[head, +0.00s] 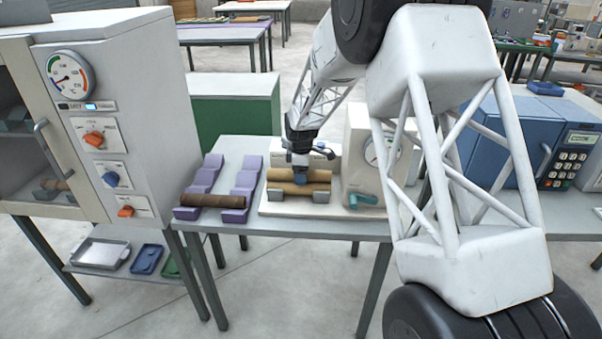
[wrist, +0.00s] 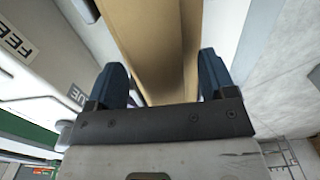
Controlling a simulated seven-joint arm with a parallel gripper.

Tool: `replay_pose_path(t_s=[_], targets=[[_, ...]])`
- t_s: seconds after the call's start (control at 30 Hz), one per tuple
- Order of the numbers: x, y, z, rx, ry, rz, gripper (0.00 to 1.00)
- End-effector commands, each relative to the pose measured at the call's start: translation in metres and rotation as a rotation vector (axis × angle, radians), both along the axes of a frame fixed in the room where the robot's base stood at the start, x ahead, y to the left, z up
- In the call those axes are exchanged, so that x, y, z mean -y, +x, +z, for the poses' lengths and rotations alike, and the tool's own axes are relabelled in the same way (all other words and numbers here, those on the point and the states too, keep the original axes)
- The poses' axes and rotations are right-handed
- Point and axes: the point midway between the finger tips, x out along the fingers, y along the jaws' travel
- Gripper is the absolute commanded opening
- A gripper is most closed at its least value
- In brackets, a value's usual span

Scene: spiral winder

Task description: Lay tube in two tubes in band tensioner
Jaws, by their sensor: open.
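The band tensioner (head: 264,207) is a pale base with grey supports beside a white housing with a dial. Two tan tubes appear to lie side by side across it, the rear one (head: 318,175) and the front one (head: 316,187). My gripper (head: 300,180) points down over their middle and hides part of them. In the wrist view the open fingers (wrist: 163,68) stand on either side of tan tube surface (wrist: 150,40). Whether they touch it I cannot tell. A darker brown tube (head: 208,201) lies across the front of two purple racks (head: 238,187).
A teal handle (head: 366,199) sticks out at the tensioner's right front. A tall cabinet (head: 150,110) with a gauge and knobs stands to the left. A blue machine with a keypad (head: 560,157) is to the right. Bare table (head: 300,228) shows along the front edge.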

Motion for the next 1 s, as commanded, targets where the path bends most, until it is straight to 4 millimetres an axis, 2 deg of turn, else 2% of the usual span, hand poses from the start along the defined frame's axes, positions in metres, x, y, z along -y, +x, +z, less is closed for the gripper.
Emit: replay_pose_path(t_s=[0.27,0.73,1.0], targets=[[0.000,0.000,0.012,0.001,0.000,0.000,0.77],[0.000,0.000,0.067,0.001,0.000,0.000,0.77],[0.000,0.000,0.078,-0.001,0.000,0.000,0.77]])
